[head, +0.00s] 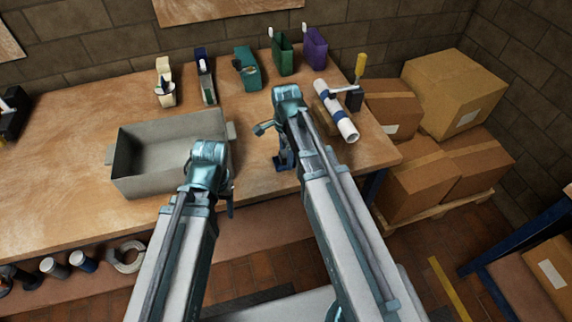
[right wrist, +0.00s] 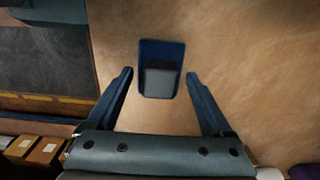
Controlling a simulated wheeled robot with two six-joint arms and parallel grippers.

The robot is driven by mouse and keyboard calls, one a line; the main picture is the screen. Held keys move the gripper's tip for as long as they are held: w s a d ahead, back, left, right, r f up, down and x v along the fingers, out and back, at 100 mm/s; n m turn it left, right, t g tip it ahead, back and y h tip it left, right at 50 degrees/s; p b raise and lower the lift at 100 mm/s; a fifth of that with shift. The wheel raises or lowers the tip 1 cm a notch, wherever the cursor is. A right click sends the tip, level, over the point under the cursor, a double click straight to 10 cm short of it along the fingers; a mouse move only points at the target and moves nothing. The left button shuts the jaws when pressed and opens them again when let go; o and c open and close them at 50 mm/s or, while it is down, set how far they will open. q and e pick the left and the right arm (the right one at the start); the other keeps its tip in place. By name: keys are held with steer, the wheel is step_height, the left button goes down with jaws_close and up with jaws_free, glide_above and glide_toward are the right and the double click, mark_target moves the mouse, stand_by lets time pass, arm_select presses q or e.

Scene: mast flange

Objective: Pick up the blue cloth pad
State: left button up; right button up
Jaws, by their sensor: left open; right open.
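The blue cloth pad (right wrist: 176,48) lies on the wooden bench in the right wrist view, with a dark grey block-like part on its middle. My right gripper (right wrist: 159,75) is open, its two dark blue fingers on either side of the pad's near part in the picture, with gaps to both. I cannot tell its height above the pad. In the head view my right gripper (head: 283,145) is over the bench right of the grey tray; blue shows beneath it, but finger and pad are hard to separate. My left gripper (head: 226,198) is at the tray's front right corner, its jaws mostly hidden.
The grey tray (head: 130,183) stands left of my right gripper. Bottles, green and purple holders (head: 314,48) line the back. A white roll (head: 336,110) and a clamp (head: 354,92) are at the right. Cardboard boxes (head: 455,90) stand beyond the bench's right end.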

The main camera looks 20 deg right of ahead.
jaws_close()
stand_by(0.5)
